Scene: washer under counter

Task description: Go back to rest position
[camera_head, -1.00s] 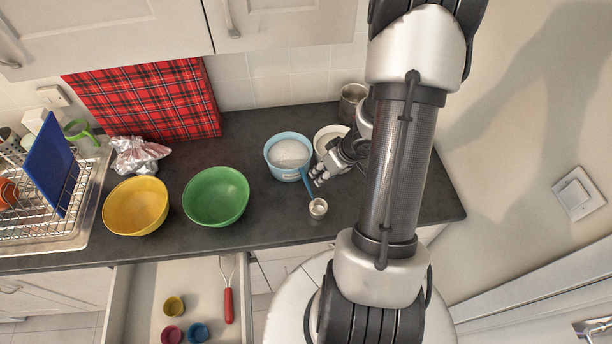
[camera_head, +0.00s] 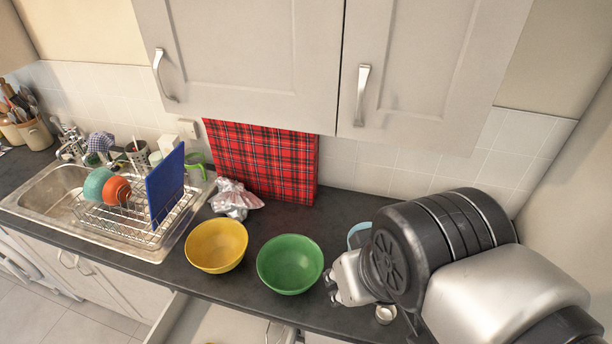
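My arm fills the lower right of the head view, with its large dark joint over the right end of the counter. The end of my arm shows beside that joint, and what looks like my gripper (camera_head: 334,288) points left, just right of the green bowl (camera_head: 290,264). Its fingers are small and partly turned away, so I cannot tell whether they are open or shut. No object shows in them. My arm hides most of the light blue bowl (camera_head: 358,234). A small metal measuring cup (camera_head: 385,314) shows just below the arm.
A yellow bowl (camera_head: 216,246) stands left of the green bowl on the dark counter. Further left are a dish rack (camera_head: 130,220) with a blue board (camera_head: 165,188) and the sink (camera_head: 55,190). Wall cupboards (camera_head: 240,60) hang above. A drawer (camera_head: 225,325) stands open below the counter.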

